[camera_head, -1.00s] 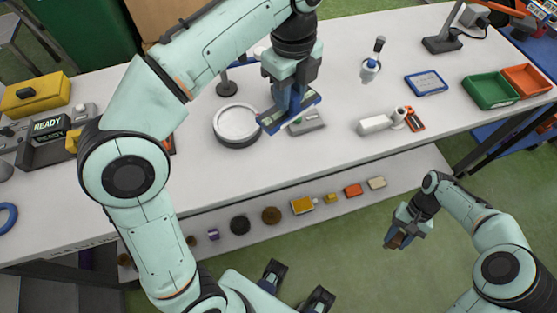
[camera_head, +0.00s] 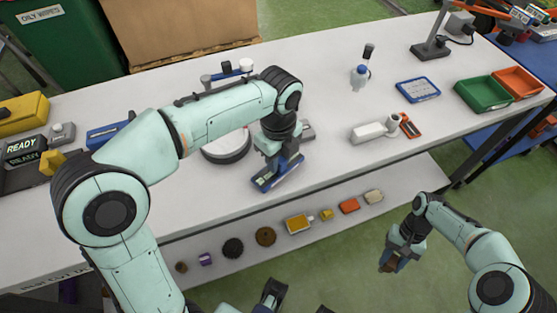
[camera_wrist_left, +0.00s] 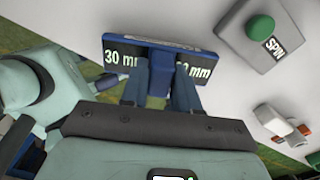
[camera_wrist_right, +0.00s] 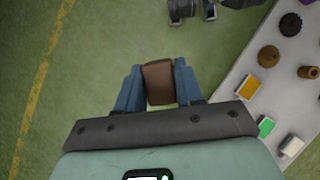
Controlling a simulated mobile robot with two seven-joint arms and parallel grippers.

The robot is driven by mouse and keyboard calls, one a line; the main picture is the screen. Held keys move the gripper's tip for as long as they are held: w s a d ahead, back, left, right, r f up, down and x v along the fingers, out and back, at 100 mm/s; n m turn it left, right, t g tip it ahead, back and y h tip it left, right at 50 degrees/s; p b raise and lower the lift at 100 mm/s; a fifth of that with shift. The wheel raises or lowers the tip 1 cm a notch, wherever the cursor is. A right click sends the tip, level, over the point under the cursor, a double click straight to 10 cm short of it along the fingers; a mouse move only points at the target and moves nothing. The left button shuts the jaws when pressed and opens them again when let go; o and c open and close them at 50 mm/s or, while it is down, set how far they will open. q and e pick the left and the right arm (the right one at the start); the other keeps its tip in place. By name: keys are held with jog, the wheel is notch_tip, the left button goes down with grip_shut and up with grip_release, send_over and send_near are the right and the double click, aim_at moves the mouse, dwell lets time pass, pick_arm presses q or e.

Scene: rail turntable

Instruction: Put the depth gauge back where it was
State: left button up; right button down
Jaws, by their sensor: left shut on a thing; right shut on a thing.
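A blue gauge (camera_head: 270,183) with a "30 mm" label is in my left gripper (camera_head: 283,160), over the table's front part. In the left wrist view the jaws are shut on the gauge's middle (camera_wrist_left: 158,88), with dark label plates on both sides. I cannot tell whether it touches the table. My right gripper (camera_head: 397,256) is shut on a brown block (camera_wrist_right: 158,82), over the floor in front of the table. The round white turntable (camera_head: 226,152) is behind and left of the gauge, partly hidden by my left arm.
A grey box with a green SPIN button (camera_wrist_left: 262,28) stands right of the gauge. A white tool (camera_head: 372,132), blue tray (camera_head: 417,89), and green bin (camera_head: 485,94) are further right. A lower shelf (camera_head: 215,268) holds several small parts. The table's front right is clear.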

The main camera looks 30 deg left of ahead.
pick_arm(q)
jog(key=shift+f, duration=0.45)
pick_arm(e)
jog(key=shift+f, duration=0.1)
pick_arm(q)
jog(key=shift+f, duration=0.1)
jog(key=o, duration=0.9)
jog(key=shift+o, duration=0.2)
pick_arm(e)
jog(key=r+p, duration=0.3)
jog(key=shift+w+r, duration=0.25)
pick_arm(q)
notch_tip(320, 180, up, 12)
